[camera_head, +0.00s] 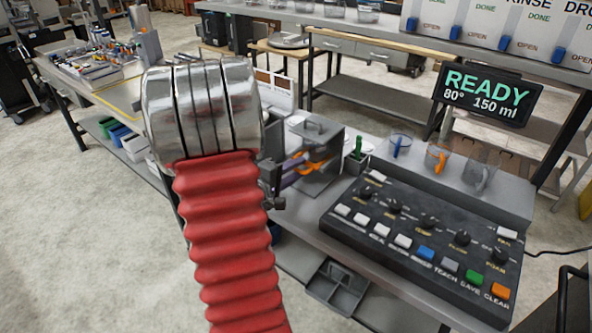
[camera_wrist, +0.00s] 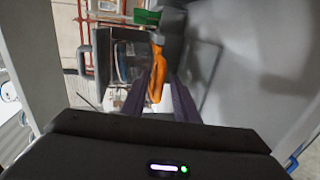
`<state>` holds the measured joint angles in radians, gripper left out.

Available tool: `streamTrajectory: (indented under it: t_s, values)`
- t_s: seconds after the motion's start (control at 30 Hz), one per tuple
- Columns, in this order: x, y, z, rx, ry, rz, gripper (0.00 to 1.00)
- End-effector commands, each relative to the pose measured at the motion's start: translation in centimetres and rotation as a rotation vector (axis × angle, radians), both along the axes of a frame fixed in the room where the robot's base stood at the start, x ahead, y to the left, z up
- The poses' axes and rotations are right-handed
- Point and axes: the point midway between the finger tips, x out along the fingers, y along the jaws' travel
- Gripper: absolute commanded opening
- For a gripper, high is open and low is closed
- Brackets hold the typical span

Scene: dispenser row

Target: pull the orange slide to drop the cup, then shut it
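The orange slide (camera_head: 318,163) sticks out of the open side of a grey dispenser box (camera_head: 323,181) in the middle of the head view. In the wrist view the orange slide (camera_wrist: 158,72) runs between my two purple fingers. My gripper (camera_head: 296,169) reaches the box from the left, with its fingertips at the slide. In the wrist view my gripper (camera_wrist: 160,92) has one finger on each side of the slide; whether they press on it cannot be told. The cup to be dropped cannot be made out for certain.
A black control panel (camera_head: 420,235) with coloured buttons stands right of the box. A small green-handled item (camera_head: 358,149) stands beside the box. A dark tray (camera_head: 337,287) lies below.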

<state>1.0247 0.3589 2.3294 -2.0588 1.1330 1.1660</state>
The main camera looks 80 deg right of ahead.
Motion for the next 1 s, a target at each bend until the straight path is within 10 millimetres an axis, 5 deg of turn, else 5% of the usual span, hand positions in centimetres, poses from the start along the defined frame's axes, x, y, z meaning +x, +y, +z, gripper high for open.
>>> streamTrajectory:
  t_s: [0.4,1.0]
  values:
    - [0.03,0.07,-0.12,0.004,0.001,0.0,0.0]
    - [0.16,0.32,-0.5,0.012,0.001,-0.004,0.0]
